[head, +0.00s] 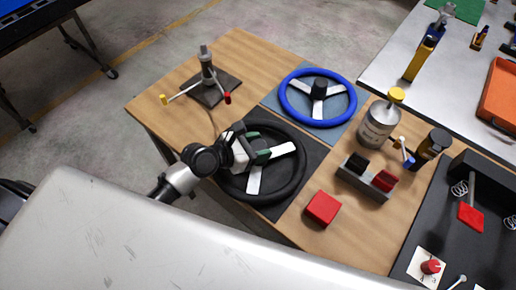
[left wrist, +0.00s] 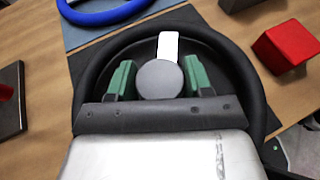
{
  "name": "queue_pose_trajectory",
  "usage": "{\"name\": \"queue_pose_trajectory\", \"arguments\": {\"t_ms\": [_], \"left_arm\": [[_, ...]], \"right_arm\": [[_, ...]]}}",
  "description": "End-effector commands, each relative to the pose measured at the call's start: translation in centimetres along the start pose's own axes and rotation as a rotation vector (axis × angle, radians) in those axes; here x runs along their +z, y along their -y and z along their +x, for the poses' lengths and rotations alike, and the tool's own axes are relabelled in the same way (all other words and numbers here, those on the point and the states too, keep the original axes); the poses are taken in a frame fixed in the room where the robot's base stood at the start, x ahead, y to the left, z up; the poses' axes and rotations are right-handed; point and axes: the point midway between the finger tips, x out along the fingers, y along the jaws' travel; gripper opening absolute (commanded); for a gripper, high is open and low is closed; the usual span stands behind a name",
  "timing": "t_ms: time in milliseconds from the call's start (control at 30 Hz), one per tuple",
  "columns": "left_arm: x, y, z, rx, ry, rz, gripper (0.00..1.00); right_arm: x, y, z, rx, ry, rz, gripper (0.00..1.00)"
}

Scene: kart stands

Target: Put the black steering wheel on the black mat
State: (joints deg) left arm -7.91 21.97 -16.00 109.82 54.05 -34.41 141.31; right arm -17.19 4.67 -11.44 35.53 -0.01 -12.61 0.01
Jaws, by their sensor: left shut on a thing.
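The black steering wheel (head: 301,170) has white spokes and lies flat over the black mat (head: 317,149) at the near side of the wooden table. Its rim (left wrist: 88,78) arcs around the gripper in the left wrist view. My left gripper (head: 262,150) is shut on the wheel's hub, with its green fingers (left wrist: 159,78) on either side of the round grey hub. Mat shows beyond the rim on the far side and at the right. I cannot tell whether the wheel touches the mat. My right gripper is in neither view.
A blue steering wheel (head: 350,108) lies on a blue-grey mat (head: 272,99) just behind. A pedestal with coloured-tip arms (head: 208,82) stands at the left. A red block (head: 323,208), a grey can (head: 378,128) and a two-button box (head: 366,184) stand at the right.

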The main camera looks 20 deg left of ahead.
Motion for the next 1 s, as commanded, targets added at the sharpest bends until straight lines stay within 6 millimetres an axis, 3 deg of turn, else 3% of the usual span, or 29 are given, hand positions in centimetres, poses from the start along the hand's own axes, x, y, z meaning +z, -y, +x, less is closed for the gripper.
{"name": "queue_pose_trajectory", "arguments": {"t_ms": [133,500,533,600,700,1000], "left_arm": [[-1.0,-0.1,0.5,0.002,0.005,0.002,0.0],[-1.3,0.0,0.6,0.002,0.006,0.001,0.0],[-1.6,0.0,0.7,0.001,0.001,0.0,0.52],[-1.5,0.0,0.6,0.001,0.001,0.0,0.63],[-1.5,0.0,0.6,0.001,0.001,0.0,0.76],[-1.2,0.0,0.5,0.001,0.002,0.002,0.76]], "right_arm": [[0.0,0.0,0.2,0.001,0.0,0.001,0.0],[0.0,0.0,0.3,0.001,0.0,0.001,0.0],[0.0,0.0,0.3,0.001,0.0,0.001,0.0],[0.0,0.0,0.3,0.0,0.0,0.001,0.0],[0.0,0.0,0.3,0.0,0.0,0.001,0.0],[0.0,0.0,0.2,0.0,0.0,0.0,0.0]]}}
